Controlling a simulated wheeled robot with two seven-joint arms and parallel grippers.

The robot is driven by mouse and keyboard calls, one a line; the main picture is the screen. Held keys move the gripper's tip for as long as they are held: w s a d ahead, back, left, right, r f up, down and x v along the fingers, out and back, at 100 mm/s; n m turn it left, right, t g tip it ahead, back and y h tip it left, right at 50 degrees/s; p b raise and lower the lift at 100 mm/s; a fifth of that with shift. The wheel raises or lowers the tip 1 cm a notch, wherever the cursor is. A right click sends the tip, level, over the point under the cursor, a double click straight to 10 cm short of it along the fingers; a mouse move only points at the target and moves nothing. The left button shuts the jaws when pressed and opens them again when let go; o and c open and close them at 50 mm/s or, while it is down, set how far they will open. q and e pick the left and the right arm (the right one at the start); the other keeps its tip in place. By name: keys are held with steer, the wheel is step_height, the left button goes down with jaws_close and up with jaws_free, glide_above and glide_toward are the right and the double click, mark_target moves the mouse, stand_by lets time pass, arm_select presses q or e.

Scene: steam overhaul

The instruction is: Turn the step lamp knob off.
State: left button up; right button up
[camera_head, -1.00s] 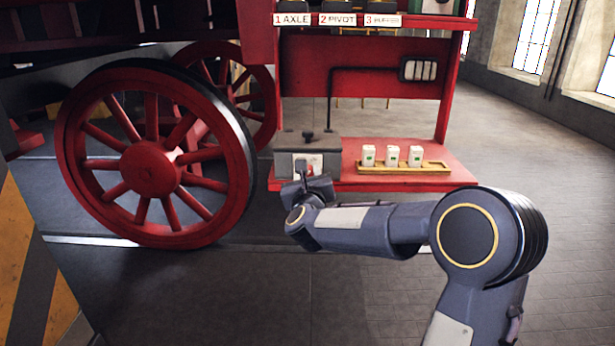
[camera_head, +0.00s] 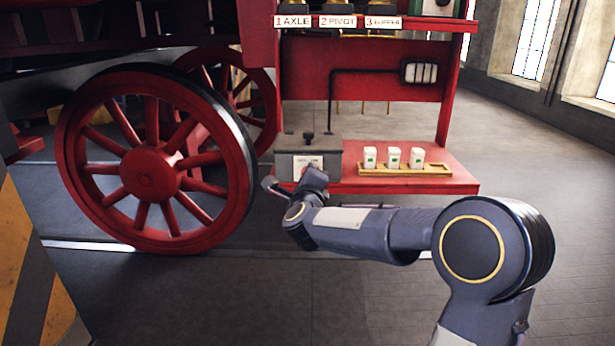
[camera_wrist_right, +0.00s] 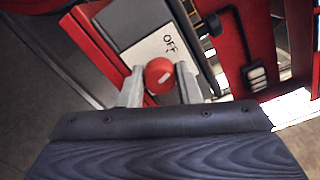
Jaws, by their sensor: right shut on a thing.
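The step lamp knob (camera_wrist_right: 159,76) is round and red with a short white mark, seen in the right wrist view. It sits on the pale plate (camera_wrist_right: 158,50) of a grey box, and the word OFF is printed just above it. The white mark slants up and right, roughly toward that word. My right gripper (camera_wrist_right: 160,88) is shut on the knob, with one pale finger on each side. In the head view the grey box (camera_head: 322,150) stands on the red step, and my right gripper partly covers its front. My left gripper is not in view.
The red step (camera_head: 400,184) holds a yellow tray (camera_head: 405,172) with three white blocks, right of the box. A dark lever (camera_head: 308,138) stands on top of the box. A large red spoked wheel (camera_head: 150,170) is close on the left. The floor at right is clear.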

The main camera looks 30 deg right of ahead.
steer(key=shift+n+p, duration=0.3)
steer(key=shift+n, duration=1.3)
steer(key=shift+f, duration=0.1)
steer(key=o, duration=1)
steer(key=shift+c, duration=0.2)
steer(key=shift+a, duration=0.1)
steer(key=v, duration=0.7)
steer(key=shift+s+a+b, duration=0.2)
steer(key=shift+s+b, duration=0.1)
steer(key=shift+b, duration=0.15)
